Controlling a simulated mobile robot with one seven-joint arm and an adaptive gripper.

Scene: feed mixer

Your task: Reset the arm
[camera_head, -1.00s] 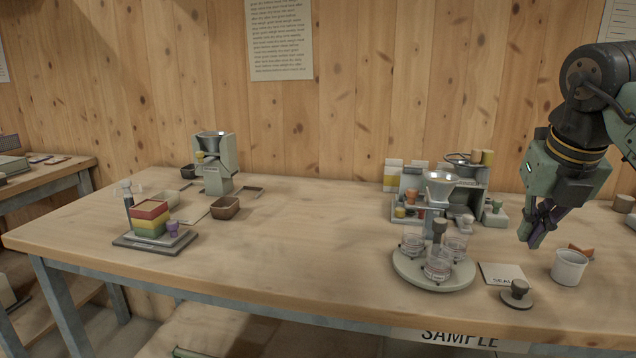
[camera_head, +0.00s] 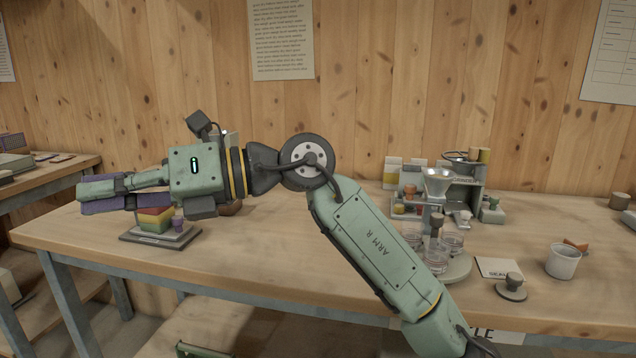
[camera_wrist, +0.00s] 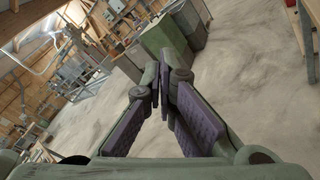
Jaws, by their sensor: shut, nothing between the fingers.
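My arm stretches across the head view from the lower right up to a bent joint, then left to the wrist. My gripper (camera_head: 84,196) points left, level, above the left part of the workbench (camera_head: 300,240). Its purple-padded fingers are shut and hold nothing. In the wrist view the fingertips (camera_wrist: 160,82) meet, with open floor and distant machinery beyond them. The gripper stands in front of the stacked red, yellow and green block set (camera_head: 155,222) in the picture; the height between them is hard to tell.
My wrist hides most of the grey-green machine at the back left. Another bench (camera_head: 45,178) stands far left.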

